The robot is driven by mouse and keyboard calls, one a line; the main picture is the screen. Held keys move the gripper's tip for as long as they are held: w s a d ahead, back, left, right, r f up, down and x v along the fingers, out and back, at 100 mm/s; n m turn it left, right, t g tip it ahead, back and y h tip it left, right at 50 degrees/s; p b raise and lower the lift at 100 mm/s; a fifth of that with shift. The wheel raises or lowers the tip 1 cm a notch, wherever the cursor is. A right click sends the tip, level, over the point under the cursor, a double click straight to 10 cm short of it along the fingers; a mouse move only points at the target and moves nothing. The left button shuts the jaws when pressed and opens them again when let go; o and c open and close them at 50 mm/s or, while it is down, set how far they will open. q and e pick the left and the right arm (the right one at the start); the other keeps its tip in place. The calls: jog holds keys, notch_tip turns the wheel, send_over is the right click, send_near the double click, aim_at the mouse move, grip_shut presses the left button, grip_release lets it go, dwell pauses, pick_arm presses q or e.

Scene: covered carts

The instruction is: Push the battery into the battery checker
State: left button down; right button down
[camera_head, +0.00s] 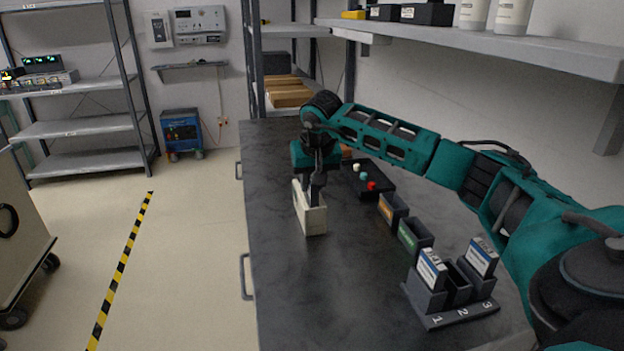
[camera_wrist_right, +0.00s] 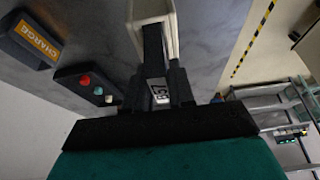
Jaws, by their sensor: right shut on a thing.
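The cream battery checker (camera_head: 313,220) stands upright on the dark worktop, left of the bins. It also shows at the top of the right wrist view (camera_wrist_right: 143,10). My right gripper (camera_head: 316,196) points down at the checker's top. In the right wrist view, my right gripper (camera_wrist_right: 156,88) is shut on a battery (camera_wrist_right: 160,94), whose light end with dark print shows between the fingers. How deep the battery sits in the checker is hidden by the fingers. My left gripper is in neither view.
A numbered rack (camera_head: 450,318) holds batteries in slots 1 and 3; slot 2 looks empty. An orange-labelled bin (camera_head: 393,208), a green-labelled bin (camera_head: 414,236) and a button box (camera_head: 376,183) stand to the checker's right. The worktop (camera_head: 285,290) in front is clear. A shelf (camera_head: 480,38) overhangs the right side.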

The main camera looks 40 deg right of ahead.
jog(key=shift+f, duration=0.7)
jog(key=c, duration=0.9)
grip_release()
jog(key=shift+r, duration=0.1)
jog(key=v, duration=1.3)
